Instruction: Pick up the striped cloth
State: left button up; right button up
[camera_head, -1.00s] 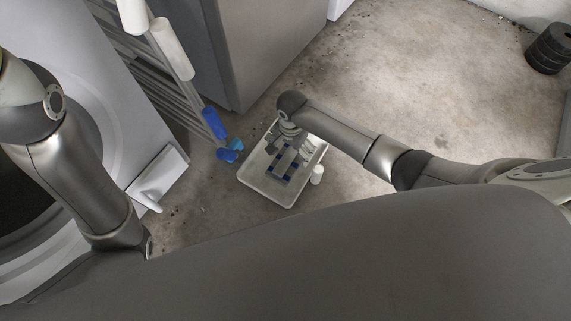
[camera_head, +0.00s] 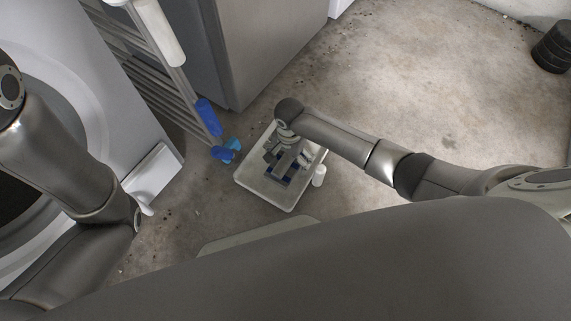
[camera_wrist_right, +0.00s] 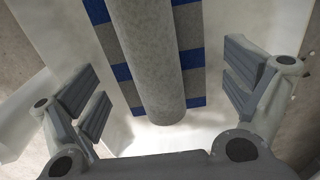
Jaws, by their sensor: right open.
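The striped cloth has blue and grey bands and lies in a white tray (camera_head: 250,181) on the floor. In the head view my right gripper partly hides the cloth (camera_head: 275,179). In the right wrist view the cloth (camera_wrist_right: 191,62) shows on both sides of a grey cylinder (camera_wrist_right: 148,60), which covers its middle. My right gripper (camera_head: 283,160) is over the tray. In the wrist view the right gripper (camera_wrist_right: 163,88) is open, with its fingers apart on either side of the cloth and cylinder, holding nothing. My left arm shows at the left, but its gripper is out of view.
A small white bottle-like object (camera_head: 319,176) stands by the tray's right edge. A rack (camera_head: 185,85) with blue parts, a grey cabinet (camera_head: 240,50) and a white front-loading machine (camera_head: 75,70) stand to the left and behind. Black discs (camera_head: 553,47) are stacked far right. Floor between is clear.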

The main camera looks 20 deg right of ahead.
jog(key=c, duration=1.1)
